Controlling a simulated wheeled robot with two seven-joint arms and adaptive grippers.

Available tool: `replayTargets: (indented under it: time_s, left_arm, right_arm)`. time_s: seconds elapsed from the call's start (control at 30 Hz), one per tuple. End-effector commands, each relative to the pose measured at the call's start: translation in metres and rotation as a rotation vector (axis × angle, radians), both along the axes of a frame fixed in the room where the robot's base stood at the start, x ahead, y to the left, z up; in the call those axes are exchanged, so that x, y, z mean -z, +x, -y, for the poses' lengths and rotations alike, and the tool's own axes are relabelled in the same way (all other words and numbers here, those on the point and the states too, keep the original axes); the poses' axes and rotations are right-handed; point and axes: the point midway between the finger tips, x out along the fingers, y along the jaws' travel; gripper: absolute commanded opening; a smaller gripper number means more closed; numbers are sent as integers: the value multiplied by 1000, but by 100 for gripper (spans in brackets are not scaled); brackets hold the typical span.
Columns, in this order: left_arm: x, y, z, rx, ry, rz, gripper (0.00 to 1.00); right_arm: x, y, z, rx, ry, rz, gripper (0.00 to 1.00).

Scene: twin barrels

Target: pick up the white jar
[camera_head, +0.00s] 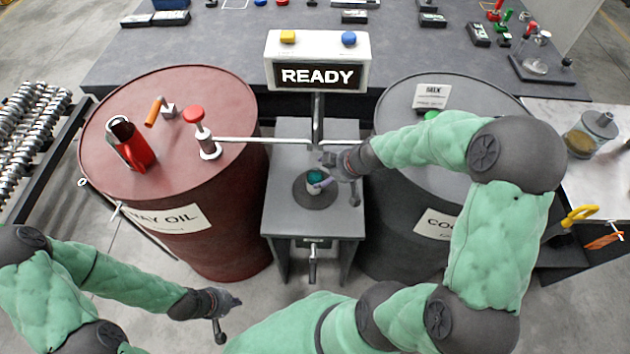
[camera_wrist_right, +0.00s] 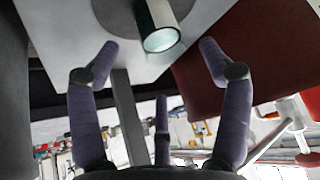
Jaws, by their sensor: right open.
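A red barrel (camera_head: 225,110) stands left of the stand (camera_head: 285,150) and a dark grey barrel (camera_head: 390,240) right. A post with a READY sign (camera_head: 318,60) and a horizontal bar rises behind the jar. A red pump (camera_head: 203,135) sits on the red barrel.

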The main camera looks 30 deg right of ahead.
Motion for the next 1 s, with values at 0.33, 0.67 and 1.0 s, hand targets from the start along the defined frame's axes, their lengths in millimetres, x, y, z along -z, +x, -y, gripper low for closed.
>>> replayTargets:
  time_s: [0.33,0.67,1.0]
  left_arm:
    - [1,0,0,0,0,0,0]
    - [17,0,0,0,0,0,0]
    - [16,0,0,0,0,0,0]
  right_arm:
    - [7,13,-7,-1,0,0,79]
    - [42,33,-16,-1,0,0,79]
    - [42,35,-16,1,-1,0,53]
